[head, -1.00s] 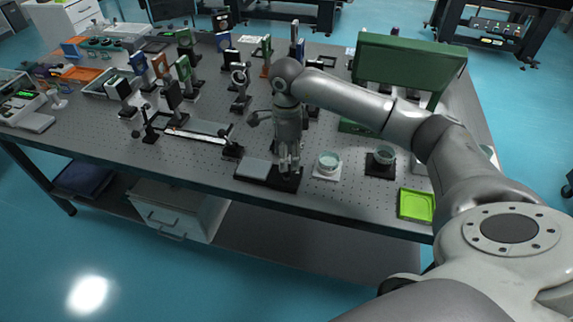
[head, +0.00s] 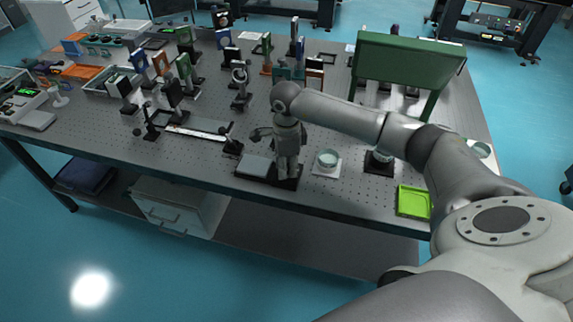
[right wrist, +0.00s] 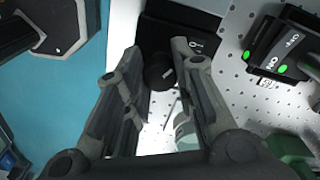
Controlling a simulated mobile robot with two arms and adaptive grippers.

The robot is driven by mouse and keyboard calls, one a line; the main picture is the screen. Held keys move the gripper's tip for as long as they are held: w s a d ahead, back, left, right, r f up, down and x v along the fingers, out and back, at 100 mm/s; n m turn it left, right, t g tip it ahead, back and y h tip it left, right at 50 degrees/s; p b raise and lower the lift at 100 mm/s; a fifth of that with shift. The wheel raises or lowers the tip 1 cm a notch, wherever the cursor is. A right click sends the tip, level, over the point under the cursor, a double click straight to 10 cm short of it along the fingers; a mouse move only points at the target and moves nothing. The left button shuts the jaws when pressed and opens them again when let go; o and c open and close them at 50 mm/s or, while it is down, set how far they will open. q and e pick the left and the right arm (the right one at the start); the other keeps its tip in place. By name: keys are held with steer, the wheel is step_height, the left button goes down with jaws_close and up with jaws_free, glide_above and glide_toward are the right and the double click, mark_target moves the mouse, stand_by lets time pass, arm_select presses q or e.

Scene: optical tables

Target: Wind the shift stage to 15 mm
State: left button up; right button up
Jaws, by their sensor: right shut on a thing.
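The shift stage (head: 254,167) is a low black base with a grey plate on top, near the front edge of the table in the head view. My right gripper (head: 289,181) reaches down over the right end of this base. In the right wrist view my right gripper (right wrist: 160,72) has its two fingers around a small dark round knob (right wrist: 157,76) with a pale mark. The knob sits beside a black block (right wrist: 180,38) with a white symbol. The grip contact is partly hidden, and I cannot read a scale. My left gripper is in neither view.
Right of the stage stand a round dish on a white pad (head: 327,163) and another on a black pad (head: 379,162). A lime green tray (head: 413,202) lies near the front edge. A rail (head: 197,133) and several optic mounts stand left and behind. A green raised panel (head: 410,62) stands behind.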

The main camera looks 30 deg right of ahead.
steer(key=shift+c, duration=0.8)
steer(key=shift+m, duration=0.4)
